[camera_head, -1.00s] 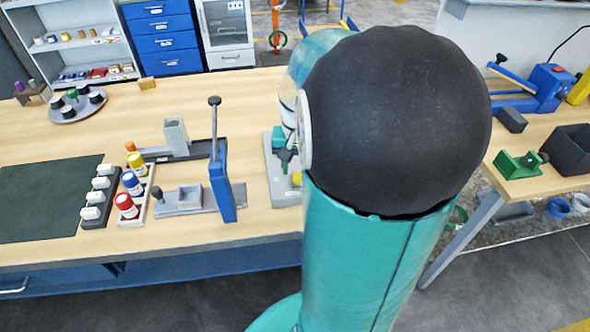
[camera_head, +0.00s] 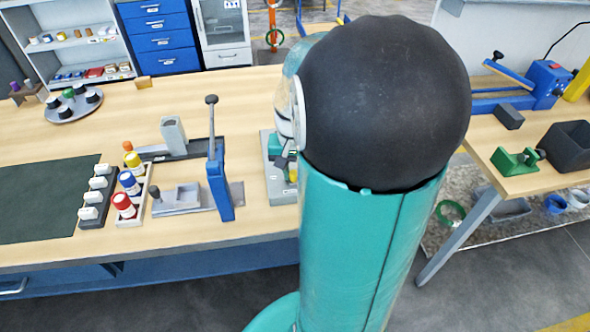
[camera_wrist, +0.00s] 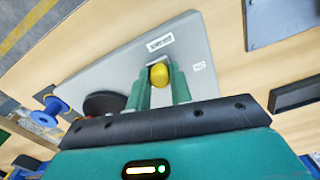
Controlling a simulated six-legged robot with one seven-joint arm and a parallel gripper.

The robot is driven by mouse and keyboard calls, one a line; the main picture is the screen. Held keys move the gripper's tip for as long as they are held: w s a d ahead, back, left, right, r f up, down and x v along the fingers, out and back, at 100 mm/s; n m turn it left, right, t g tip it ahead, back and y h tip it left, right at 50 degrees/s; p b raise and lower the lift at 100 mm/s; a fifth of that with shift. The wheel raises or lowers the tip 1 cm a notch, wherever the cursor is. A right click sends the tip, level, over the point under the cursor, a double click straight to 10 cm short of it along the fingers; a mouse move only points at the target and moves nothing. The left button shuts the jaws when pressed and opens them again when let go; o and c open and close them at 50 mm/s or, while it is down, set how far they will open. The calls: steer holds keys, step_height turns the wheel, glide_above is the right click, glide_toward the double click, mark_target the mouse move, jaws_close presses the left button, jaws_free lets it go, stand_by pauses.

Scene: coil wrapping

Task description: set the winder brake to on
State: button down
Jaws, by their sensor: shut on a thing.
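The winder brake shows as a yellow knob (camera_wrist: 158,75) on a grey base plate (camera_wrist: 110,62) in the wrist view. Two small white labels lie on the plate; their print is too blurred to read surely. My gripper (camera_wrist: 160,84) has its green fingers on either side of the knob and is shut on it. In the head view the grey plate (camera_head: 283,192) is partly hidden behind my arm, and a bit of the yellow knob (camera_head: 293,172) shows beside my gripper (camera_head: 287,160). The brake's present setting cannot be told.
Left of the plate stands a blue upright lever stand (camera_head: 219,185) with a black knob. Further left are a rack of bottles (camera_head: 126,205) and a dark green mat (camera_head: 40,200). A blue spool (camera_wrist: 50,112) is near the plate in the wrist view.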

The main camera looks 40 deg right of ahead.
mark_target(280, 184)
steer(key=shift+w+a, duration=0.5)
steer(key=shift+a, duration=0.2)
steer(key=shift+w+a, duration=0.45)
steer(key=shift+a, duration=0.2)
steer(key=c, duration=1.3)
jaws_free()
steer(key=shift+w+a, duration=0.1)
steer(key=shift+a, duration=0.05)
steer(key=shift+o, duration=0.2)
steer(key=shift+d+r, duration=0.2)
steer(key=shift+r, duration=0.4)
step_height(280, 184, up, 13)
steer(key=shift+f, duration=0.15)
steer(key=shift+a, duration=0.15)
